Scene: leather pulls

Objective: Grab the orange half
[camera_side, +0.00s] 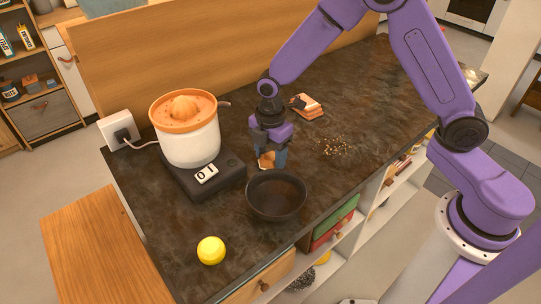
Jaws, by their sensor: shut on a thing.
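The orange half (266,160) is a small orange and pale shape low between the fingers of my gripper (268,157). My gripper points down at the counter behind the black bowl and is shut on the orange half. The fingers and the bowl's surroundings hide part of the orange half. I cannot tell whether it still touches the counter.
A black bowl (276,197) stands just in front of my gripper. A white juicer with an orange top (190,137) sits on a dark base at the left. A yellow ball-like fruit (211,250) lies near the front edge. An orange packet (307,106) and scattered crumbs (336,146) lie behind and right.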

